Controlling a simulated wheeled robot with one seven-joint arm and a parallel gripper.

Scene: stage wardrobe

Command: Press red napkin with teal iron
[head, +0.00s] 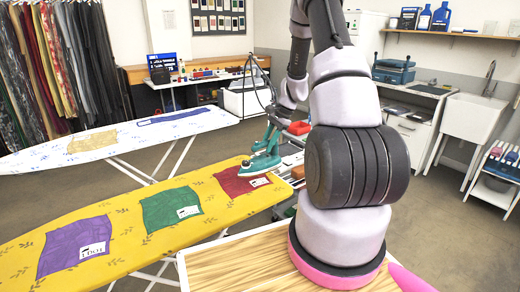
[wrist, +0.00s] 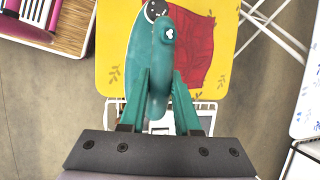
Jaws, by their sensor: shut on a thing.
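The red napkin (head: 232,184) lies at the far right end of the yellow ironing board (head: 130,222), with a white label on it. It also shows in the wrist view (wrist: 208,42). The teal iron (head: 262,163) is at the napkin's upper right edge in the head view, and beside or partly over its left side in the wrist view (wrist: 158,65). I cannot tell whether its sole touches the cloth or hovers. My gripper (wrist: 158,84) has teal fingers closed on the iron's handle from both sides. In the head view it is small and partly blends with the iron.
A green napkin (head: 168,210) and a purple napkin (head: 72,248) lie farther left on the yellow board. A white ironing board (head: 40,158) stands behind, with a tan cloth (head: 92,141) and a blue cloth (head: 172,117). A wooden-topped table (head: 235,262) is in front.

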